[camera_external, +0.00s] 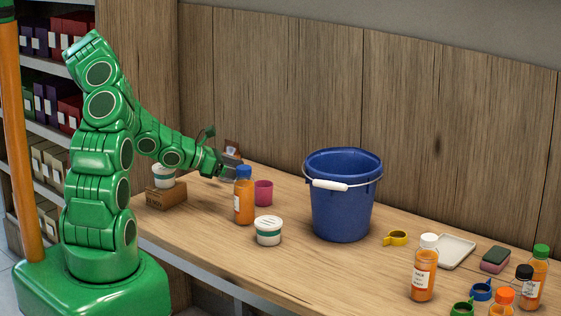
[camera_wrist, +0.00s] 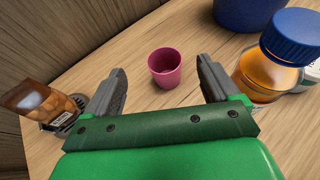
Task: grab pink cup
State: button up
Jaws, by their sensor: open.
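The pink cup (camera_external: 264,193) stands upright on the wooden table, just right of an orange juice bottle with a blue cap (camera_external: 243,198). In the wrist view the pink cup (camera_wrist: 165,67) is empty and sits ahead of my gripper (camera_wrist: 162,84), between the lines of its two fingers. My gripper (camera_external: 229,165) is open and holds nothing. The blue-capped bottle (camera_wrist: 272,62) is close beside the right finger in the wrist view. The fingertips are partly hidden by that bottle in the external view.
A blue bucket (camera_external: 341,205) stands right of the cup. A white tub (camera_external: 268,231) is in front. Several bottles and small cups stand at the table's right end. A wooden wall runs behind.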

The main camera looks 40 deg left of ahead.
aim_at(263, 186)
jog(key=shift+w+f, duration=0.1)
jog(key=shift+f, duration=1.75)
jog(key=shift+d+r+x, duration=0.1)
jog(key=shift+r+x, duration=0.05)
jog(key=shift+x, duration=1.15)
jog(key=shift+d+r+x, duration=0.1)
jog(key=shift+x, duration=1.15)
jog(key=shift+d+r+x, duration=0.1)
jog(key=shift+r+x, duration=0.05)
jog(key=shift+x, duration=1.15)
jog(key=c, duration=1.1)
